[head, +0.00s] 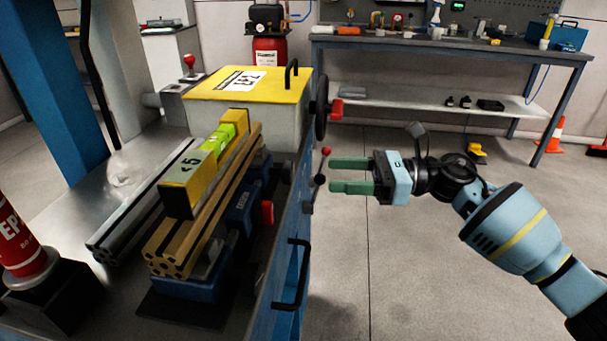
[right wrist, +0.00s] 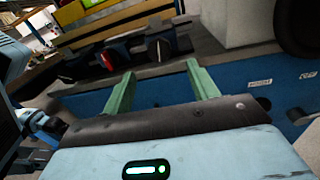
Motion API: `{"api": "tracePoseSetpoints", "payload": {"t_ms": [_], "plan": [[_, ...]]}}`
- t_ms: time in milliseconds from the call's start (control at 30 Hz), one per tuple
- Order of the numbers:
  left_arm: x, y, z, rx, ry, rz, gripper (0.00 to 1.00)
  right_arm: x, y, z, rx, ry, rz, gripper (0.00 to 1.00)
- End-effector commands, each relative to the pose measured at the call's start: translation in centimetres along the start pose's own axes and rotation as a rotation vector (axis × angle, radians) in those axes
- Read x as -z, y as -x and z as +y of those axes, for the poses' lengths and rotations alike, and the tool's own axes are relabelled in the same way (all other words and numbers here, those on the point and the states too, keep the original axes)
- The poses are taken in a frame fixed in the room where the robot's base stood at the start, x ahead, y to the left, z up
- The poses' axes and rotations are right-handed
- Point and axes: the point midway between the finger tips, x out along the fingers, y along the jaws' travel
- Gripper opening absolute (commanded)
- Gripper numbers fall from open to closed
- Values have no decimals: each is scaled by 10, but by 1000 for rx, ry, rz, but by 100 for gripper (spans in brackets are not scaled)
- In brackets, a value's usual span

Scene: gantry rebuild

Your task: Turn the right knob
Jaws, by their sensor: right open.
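Two small knobs sit side by side under the bench-top rig. One has a red part (head: 267,212) and the other is dark (head: 285,171), farther along toward the yellow-topped box. In the right wrist view the red one (right wrist: 106,60) is on the left and the dark one (right wrist: 160,48) is on the right. My right gripper (head: 332,177) has green fingers, spread and empty, pointing at the bench side. In the right wrist view its fingertips (right wrist: 162,76) are below the dark knob, apart from it. My left gripper is out of view.
A lever with a red ball (head: 326,151) stands close to the fingers at the bench side. A black handwheel (head: 321,107) with a red grip is above. A black bar handle (head: 298,274) juts from the blue front. Floor (head: 420,270) under my right arm is clear.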

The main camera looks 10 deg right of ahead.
Motion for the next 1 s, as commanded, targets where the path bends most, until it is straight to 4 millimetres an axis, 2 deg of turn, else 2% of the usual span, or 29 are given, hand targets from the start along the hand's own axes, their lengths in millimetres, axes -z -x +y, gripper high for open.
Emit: {"api": "tracePoseSetpoints", "payload": {"t_ms": [500, 667, 900, 933, 1000], "plan": [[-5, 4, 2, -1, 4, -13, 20, -1, -67, 0, -1, -2, -2, 59], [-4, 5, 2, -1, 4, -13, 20, -1, -75, 0, 0, -2, -3, 59], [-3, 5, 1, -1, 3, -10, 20, 0, -76, 0, 0, -2, -2, 59], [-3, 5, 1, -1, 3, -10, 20, 0, -76, 0, 0, -2, -2, 58], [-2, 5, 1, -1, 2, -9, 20, 0, -76, 0, 0, -2, -2, 49]]}}
